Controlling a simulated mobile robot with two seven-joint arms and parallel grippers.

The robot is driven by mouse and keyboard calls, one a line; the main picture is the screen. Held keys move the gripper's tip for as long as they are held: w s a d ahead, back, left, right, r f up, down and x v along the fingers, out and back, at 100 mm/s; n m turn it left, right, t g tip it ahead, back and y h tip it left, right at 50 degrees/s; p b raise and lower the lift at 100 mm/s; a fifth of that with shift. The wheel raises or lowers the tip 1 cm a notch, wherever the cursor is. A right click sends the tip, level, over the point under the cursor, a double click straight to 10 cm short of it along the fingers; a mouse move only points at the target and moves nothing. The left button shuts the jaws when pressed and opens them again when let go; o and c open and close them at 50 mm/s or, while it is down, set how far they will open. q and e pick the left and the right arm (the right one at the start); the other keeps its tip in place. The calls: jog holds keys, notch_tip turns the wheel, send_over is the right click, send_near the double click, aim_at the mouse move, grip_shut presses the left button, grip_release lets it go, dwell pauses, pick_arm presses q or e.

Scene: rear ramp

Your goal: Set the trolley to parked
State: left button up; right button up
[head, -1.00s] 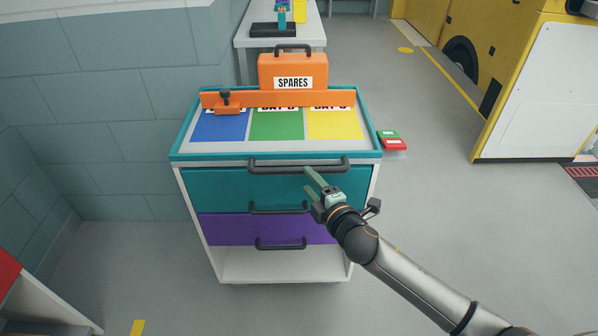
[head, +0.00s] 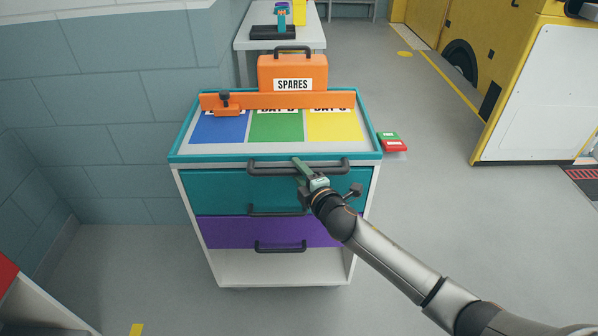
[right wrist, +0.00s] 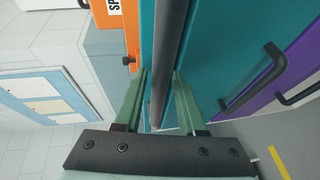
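The trolley (head: 180,157) stands ahead, with a teal rim and white frame. A dark bar handle (head: 262,167) runs across its upper front. My right gripper (head: 300,165) is at this handle, right of its middle. In the right wrist view, the open fingers (right wrist: 161,75) lie on either side of the handle bar (right wrist: 168,50), with gaps visible. A small green and red piece (head: 392,142) sticks out at the trolley's right side; its lettering is too small to read. My left gripper is not in view.
An orange SPARES case (head: 292,72) stands behind an orange bar (head: 300,100) on the trolley top. Teal and purple drawers (head: 222,232) are below the handle. A block wall (head: 110,150) is at left; a yellow vehicle (head: 520,90) stands at right. Floor (head: 450,220) between is clear.

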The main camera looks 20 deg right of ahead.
grip_shut()
dwell(1.1)
